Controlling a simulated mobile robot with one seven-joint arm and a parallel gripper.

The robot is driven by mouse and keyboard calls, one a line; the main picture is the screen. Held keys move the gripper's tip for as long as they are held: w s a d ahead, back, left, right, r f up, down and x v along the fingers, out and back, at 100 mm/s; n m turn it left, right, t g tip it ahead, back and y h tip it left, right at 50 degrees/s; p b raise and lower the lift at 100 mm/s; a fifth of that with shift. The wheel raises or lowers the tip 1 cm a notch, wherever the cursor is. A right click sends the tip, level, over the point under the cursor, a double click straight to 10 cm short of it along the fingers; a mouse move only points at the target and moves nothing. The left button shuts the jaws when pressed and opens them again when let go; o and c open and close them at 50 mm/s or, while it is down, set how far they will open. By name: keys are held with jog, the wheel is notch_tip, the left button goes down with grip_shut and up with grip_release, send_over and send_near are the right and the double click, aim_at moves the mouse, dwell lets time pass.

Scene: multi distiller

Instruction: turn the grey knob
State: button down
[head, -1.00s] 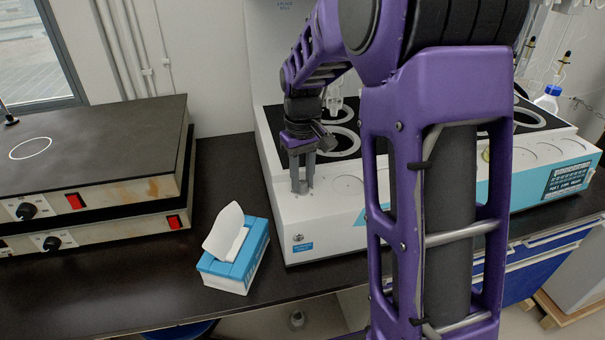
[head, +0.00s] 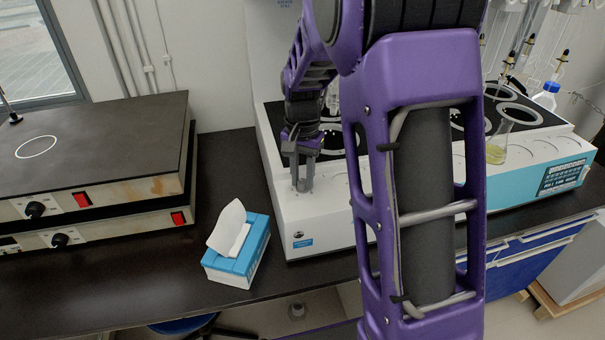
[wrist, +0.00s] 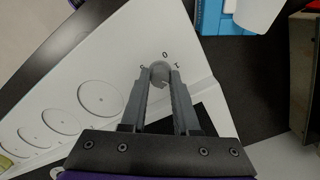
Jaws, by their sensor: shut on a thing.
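The grey knob (wrist: 160,71) sits on the white sloping front panel of the distiller (head: 330,222), near its left end. Small marks are printed around it in the wrist view. My gripper (wrist: 160,76) is shut on the knob, with one grey finger on each side of it. In the head view my gripper (head: 303,186) points down at the left part of the panel, and its fingers hide the knob there.
A blue and white tissue box (head: 238,252) stands left of the distiller. Two stacked hotplates (head: 95,150) are at the far left. A flask with yellowish liquid (head: 497,152) stands on the distiller's right part. My arm hides the panel's middle.

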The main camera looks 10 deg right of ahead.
aim_at(303, 181)
jog(key=shift+m, duration=0.6)
jog(key=c, duration=0.7)
grip_release()
jog(key=shift+o, duration=0.2)
jog(key=shift+r, duration=0.1)
notch_tip(303, 181, up, 17)
jog(key=p, duration=0.1)
jog(key=shift+r+p, duration=0.15)
jog(key=shift+p, duration=0.15)
